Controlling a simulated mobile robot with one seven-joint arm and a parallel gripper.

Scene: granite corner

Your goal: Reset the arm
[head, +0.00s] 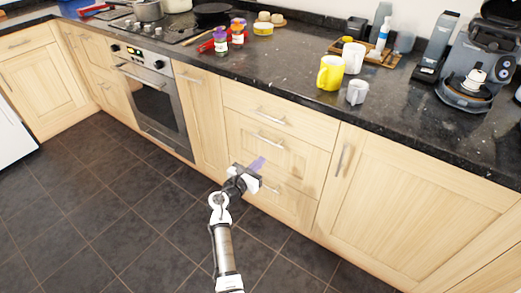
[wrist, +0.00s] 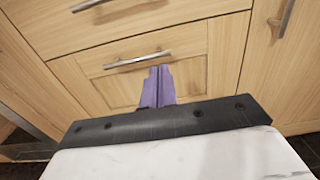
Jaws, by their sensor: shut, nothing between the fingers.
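My gripper (head: 258,163) is in front of the wooden drawers, below the counter and above the tiled floor. Its purple fingers are shut with nothing between them. The wrist view shows the purple fingers (wrist: 157,87) together, pointing toward a drawer front. My white and grey arm reaches up from the bottom of the head view. The drawers (head: 272,145) behind the gripper are closed, with metal bar handles. I cannot tell exactly how far the fingers are from the drawer front.
The dark granite counter (head: 290,75) runs above the cabinets. On it stand a yellow mug (head: 330,73), white cups, jars (head: 220,41), a wooden tray and a coffee machine (head: 478,68). An oven (head: 154,92) is at left. The dark tiled floor (head: 120,210) is clear at left.

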